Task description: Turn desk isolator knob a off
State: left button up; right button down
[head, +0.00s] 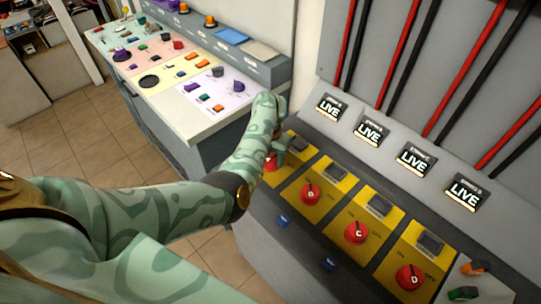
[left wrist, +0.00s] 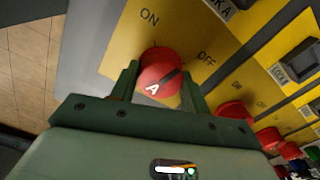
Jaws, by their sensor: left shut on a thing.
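Knob A (left wrist: 158,72) is a round red knob with a white letter A on a yellow plate. In the left wrist view, ON is printed above it and OFF to its upper right. A dark mark on its face runs toward the OFF side. My left gripper (left wrist: 160,90) has one finger on each side of the knob and is shut on it. In the head view, my left gripper (head: 281,145) covers most of the leftmost yellow plate, and only a bit of red knob shows. The leftmost display (head: 333,107) above reads LIVE. My right gripper is not in view.
Similar red knobs B (head: 310,193), C (head: 356,232) and D (head: 410,277) sit in a row to the right. Red and black cables rise behind the displays. A desk with coloured panels (head: 205,125) stands at the upper left. Tiled floor shows at left.

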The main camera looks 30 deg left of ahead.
aim_at(270, 157)
pick_arm(q)
jog(key=m+p, duration=0.1)
jog(key=m, duration=0.5)
jog(key=shift+w+r+p, duration=0.1)
jog(key=shift+p, duration=0.25)
jog(key=shift+m, duration=0.4)
jog(key=o, duration=1)
notch_tip(270, 157, up, 16)
jog(key=p, duration=0.6)
jog(key=shift+a, duration=0.15)
jog(key=shift+w+r, duration=0.1)
